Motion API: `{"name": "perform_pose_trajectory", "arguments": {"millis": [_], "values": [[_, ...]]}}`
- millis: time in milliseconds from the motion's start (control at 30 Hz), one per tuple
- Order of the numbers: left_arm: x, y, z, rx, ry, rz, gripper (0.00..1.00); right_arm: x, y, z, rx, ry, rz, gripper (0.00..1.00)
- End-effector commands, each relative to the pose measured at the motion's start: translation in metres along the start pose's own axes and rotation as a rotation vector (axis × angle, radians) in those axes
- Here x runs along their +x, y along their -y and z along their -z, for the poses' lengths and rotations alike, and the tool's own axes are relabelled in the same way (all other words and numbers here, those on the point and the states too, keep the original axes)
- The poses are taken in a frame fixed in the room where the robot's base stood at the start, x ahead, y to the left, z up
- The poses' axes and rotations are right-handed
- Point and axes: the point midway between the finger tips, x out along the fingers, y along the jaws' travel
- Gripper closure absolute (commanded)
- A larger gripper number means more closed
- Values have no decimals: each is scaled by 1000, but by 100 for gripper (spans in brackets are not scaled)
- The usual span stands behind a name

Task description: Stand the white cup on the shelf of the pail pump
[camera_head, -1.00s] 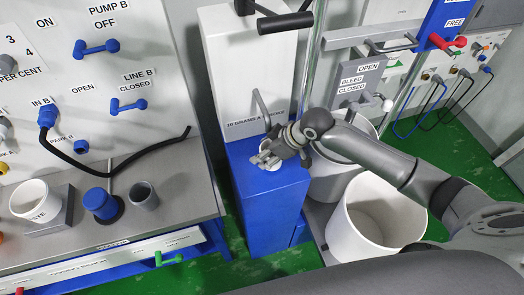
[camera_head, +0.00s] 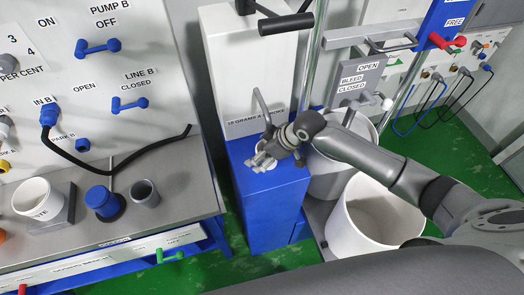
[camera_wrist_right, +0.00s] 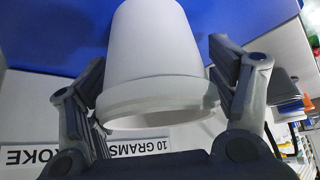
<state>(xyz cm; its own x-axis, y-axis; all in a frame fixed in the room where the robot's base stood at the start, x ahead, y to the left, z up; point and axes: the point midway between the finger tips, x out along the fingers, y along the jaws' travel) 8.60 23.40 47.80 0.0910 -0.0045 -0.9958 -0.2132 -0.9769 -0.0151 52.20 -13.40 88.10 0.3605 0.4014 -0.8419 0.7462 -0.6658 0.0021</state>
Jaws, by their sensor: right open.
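The white cup (camera_wrist_right: 158,45) fills the middle of the right wrist view, with its wide rim toward the camera and its base against the blue shelf (camera_wrist_right: 60,30). It appears upright; that picture is upside down. My right gripper (camera_head: 263,161) is over the blue shelf (camera_head: 282,188) of the pail pump (camera_head: 245,65). Its two fingers (camera_wrist_right: 155,75) are spread on either side of the cup, with a gap visible at least on the right side. In the head view the gripper mostly hides the cup. My left gripper is not in view.
A large white pail (camera_head: 345,228) and a grey one (camera_head: 330,180) stand right of the shelf. The pump's grey spout (camera_head: 262,105) hangs just above the gripper.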

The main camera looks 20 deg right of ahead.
Motion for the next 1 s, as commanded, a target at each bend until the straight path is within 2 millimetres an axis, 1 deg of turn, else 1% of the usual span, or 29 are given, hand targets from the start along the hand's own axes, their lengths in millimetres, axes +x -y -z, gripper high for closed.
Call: {"name": "perform_pose_trajectory", "arguments": {"millis": [133, 267, 367, 700, 800, 900, 1000], "values": [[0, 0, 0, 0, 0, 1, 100, -1, 0, 1, 0, 0, 0, 21], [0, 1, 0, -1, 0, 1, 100, -9, -1, 1, -1, 0, -1, 21], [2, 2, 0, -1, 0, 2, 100, -22, -1, 1, -2, -1, -2, 21], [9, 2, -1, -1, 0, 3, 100, -88, -1, 1, -2, 0, -4, 21], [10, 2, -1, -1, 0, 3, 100, -104, -1, 1, -2, 0, -3, 21], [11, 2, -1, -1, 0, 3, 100, -115, -1, 1, 0, 0, -2, 21], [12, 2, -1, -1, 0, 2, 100, -120, 0, 1, 0, 0, 0, 21]]}}
